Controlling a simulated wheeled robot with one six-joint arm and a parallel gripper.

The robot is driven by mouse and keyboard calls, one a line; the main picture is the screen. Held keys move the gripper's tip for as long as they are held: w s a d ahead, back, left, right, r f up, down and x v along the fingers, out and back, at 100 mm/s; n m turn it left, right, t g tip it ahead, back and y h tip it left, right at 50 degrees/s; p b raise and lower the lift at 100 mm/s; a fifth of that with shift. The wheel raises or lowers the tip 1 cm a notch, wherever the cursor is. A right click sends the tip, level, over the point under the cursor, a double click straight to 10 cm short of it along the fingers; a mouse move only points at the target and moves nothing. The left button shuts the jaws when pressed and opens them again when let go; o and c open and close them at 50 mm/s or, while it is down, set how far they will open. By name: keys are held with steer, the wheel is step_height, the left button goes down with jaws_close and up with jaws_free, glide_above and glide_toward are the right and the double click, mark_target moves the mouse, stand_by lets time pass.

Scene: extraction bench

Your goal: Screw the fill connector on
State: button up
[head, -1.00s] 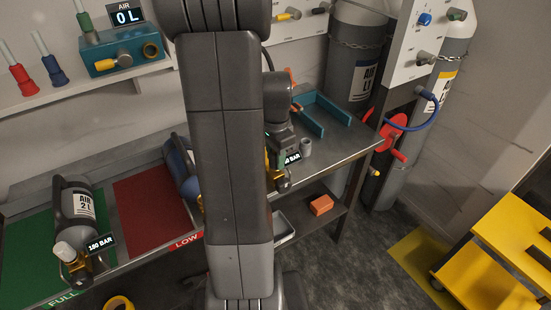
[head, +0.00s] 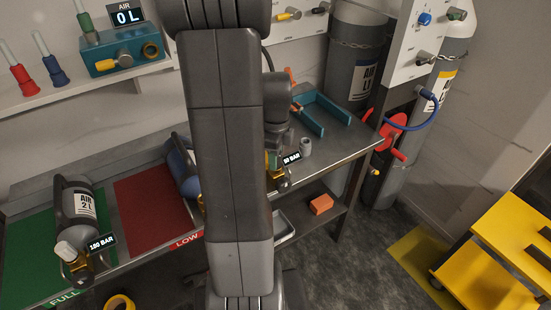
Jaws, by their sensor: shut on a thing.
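My gripper (head: 279,150) is in the head view just right of my arm, over the bench, and only partly visible. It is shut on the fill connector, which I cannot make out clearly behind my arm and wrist. Brass valve parts (head: 281,169) show just below the gripper, beside a small display reading BAR (head: 292,158), its first digits partly hidden. Whether the connector is seated on the valve's thread is hidden. A dark hose (head: 268,60) shows above my wrist.
A teal cradle (head: 328,118) and a small grey cup (head: 306,147) are right of the gripper. A blue cylinder (head: 181,165) lies on the red LOW mat (head: 145,205). A grey AIR 2 L cylinder (head: 75,205), display 180 BAR, lies on the green FULL mat (head: 25,270).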

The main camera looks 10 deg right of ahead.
steer(key=o, duration=1.1)
steer(key=n, duration=0.6)
steer(key=shift+n, duration=0.3)
steer(key=n, duration=1.3)
steer(key=shift+n+p, duration=0.35)
steer(key=shift+n, duration=0.05)
steer(key=n, duration=0.7)
